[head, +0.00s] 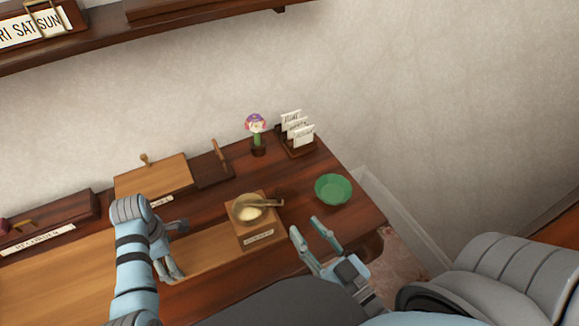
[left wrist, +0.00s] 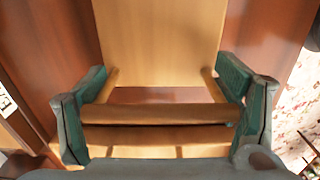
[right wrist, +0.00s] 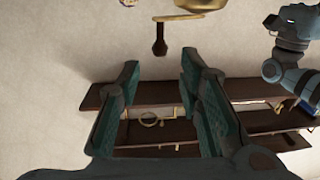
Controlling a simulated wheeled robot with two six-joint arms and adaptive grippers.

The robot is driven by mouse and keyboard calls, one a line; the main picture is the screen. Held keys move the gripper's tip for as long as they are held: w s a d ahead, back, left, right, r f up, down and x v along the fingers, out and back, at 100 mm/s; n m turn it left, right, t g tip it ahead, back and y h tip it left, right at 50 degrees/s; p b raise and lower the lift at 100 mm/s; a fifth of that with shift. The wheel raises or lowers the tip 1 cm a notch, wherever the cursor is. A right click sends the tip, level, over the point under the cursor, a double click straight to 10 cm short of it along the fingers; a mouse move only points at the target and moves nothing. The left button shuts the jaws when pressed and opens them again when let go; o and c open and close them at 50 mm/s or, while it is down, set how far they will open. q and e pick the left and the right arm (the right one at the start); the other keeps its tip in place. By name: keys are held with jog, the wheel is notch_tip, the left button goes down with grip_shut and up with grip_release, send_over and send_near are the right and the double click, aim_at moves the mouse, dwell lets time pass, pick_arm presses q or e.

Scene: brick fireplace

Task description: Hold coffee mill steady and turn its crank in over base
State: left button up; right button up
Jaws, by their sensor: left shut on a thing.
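The coffee mill (head: 240,241) stands on the table, with a wooden body, a labelled front and a brass bowl on top. Its crank (head: 266,204) lies over the bowl, handle end to the right; the crank's dark knob (right wrist: 160,42) also shows beyond the fingers in the right wrist view. A long wooden base board (head: 205,249) reaches left from the mill. My left gripper (head: 180,250) is at the board's left end; in the left wrist view its fingers close on the ends of a wooden handle bar (left wrist: 155,115). My right gripper (head: 305,226) is open and empty, right of the mill.
A green bowl (head: 333,188) sits right of the mill near the table's right edge. A letter rack (head: 298,140), a flower figure (head: 257,140), a dark block with a peg (head: 212,170) and a wooden box (head: 150,177) stand behind. A shelf (head: 130,30) hangs above.

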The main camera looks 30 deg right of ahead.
jog(key=shift+w+d+r+n+y, duration=0.1)
jog(key=shift+w+d+n+y, duration=0.05)
jog(key=shift+w+d+y, duration=0.4)
jog(key=shift+w+d+n+y, duration=0.15)
jog(key=shift+w+d+y, duration=0.1)
jog(key=shift+w+y, duration=0.35)
grip_shut()
jog(key=w+d+f+m, duration=0.25)
jog(key=d+m, duration=0.25)
jog(key=m, duration=1.2)
jog(key=w+a, duration=0.4)
jog(key=w, duration=0.2)
jog(key=shift+w+a+r, duration=0.25)
jog(key=shift+a+r, duration=0.05)
jog(key=shift+a, duration=0.05)
jog(key=shift+s, duration=0.15)
